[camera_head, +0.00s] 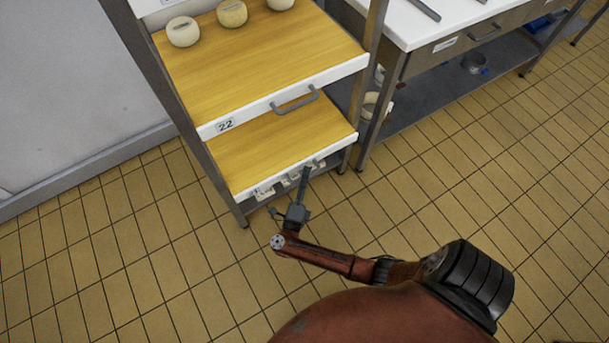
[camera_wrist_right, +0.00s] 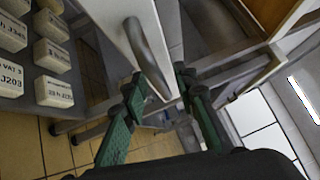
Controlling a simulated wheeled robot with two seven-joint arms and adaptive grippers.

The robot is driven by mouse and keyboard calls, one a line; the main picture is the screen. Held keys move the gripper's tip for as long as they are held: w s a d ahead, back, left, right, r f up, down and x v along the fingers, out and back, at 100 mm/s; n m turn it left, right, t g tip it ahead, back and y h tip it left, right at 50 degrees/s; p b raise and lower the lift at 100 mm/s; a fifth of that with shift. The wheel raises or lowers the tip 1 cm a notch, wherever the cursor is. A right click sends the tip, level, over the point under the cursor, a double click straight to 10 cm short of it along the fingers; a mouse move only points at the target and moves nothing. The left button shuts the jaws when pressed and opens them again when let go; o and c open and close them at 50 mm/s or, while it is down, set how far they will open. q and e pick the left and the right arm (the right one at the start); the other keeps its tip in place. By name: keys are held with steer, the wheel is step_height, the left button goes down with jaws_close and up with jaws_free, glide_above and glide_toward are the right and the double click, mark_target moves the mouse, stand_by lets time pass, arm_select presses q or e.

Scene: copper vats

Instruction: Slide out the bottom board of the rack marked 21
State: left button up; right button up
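The rack's bottom board (camera_head: 285,140) is wooden with a white front edge. A small tag (camera_head: 264,192) on that edge is too small to read. My right gripper (camera_head: 306,175) is at this front edge, by its handle. In the right wrist view, the grey bar handle (camera_wrist_right: 147,55) on the white front reaches between the green fingers of my right gripper (camera_wrist_right: 160,82). The fingers look apart, one on each side of the handle, with gaps showing. Whether either finger touches it is unclear. My left gripper is not in view.
Above is a board marked 22 (camera_head: 262,62) with a grey handle (camera_head: 296,100) and several round pale pieces (camera_head: 232,13). Labelled pale blocks (camera_wrist_right: 53,91) sit at left in the right wrist view. A steel table (camera_head: 450,40) stands right of the rack. The tiled floor (camera_head: 110,260) in front is clear.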

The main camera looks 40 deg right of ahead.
steer(key=shift+c, duration=0.4)
jaws_close()
stand_by(0.4)
